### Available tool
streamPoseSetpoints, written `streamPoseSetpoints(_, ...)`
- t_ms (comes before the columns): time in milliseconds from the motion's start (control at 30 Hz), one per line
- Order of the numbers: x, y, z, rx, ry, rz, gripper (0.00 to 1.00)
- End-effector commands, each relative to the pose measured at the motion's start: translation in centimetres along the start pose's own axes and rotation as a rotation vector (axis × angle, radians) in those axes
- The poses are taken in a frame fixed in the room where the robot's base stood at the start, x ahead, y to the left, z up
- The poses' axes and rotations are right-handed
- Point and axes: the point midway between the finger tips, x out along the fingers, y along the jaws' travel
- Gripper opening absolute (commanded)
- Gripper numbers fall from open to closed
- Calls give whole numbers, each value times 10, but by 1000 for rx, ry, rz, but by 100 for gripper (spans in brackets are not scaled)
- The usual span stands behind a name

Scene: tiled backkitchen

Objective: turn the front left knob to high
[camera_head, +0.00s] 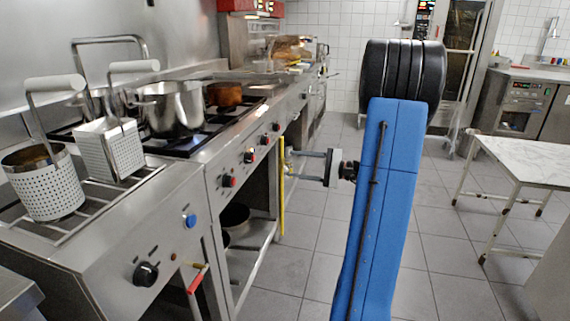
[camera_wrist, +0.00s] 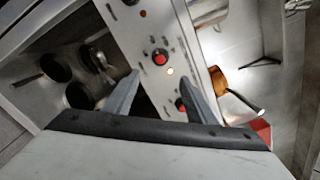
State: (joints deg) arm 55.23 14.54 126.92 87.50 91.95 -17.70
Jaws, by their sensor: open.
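The range's front panel (camera_head: 215,168) carries a row of black knobs with red centres. The nearest red-centred knob (camera_head: 228,181) is at its left end, with another knob (camera_head: 249,157) beyond it. I cannot tell for sure which is the front left one. My gripper (camera_head: 289,164) is open and empty, standing off the panel to its right. In the wrist view, the open fingers (camera_wrist: 158,77) point toward the panel. One red-centred knob (camera_wrist: 160,57) shows just beyond and between the fingertips. Another knob (camera_wrist: 182,104) is partly covered by the right finger.
A steel pot (camera_head: 176,108) and a copper-coloured pot (camera_head: 224,94) stand on the range. A fryer with baskets (camera_head: 50,190) is at the left. A yellow bar (camera_head: 282,190) is in front of the range. A marble-topped table (camera_head: 525,155) is right; the middle floor is clear.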

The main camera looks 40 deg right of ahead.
Motion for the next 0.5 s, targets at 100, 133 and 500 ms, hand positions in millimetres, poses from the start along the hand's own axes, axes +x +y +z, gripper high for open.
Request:
streamPoseSetpoints(100,-13,0,0,0,1,-1,51)
streamPoseSetpoints(133,-15,0,0,0,1,0,51)
streamPoseSetpoints(500,-22,0,0,0,0,0,51)
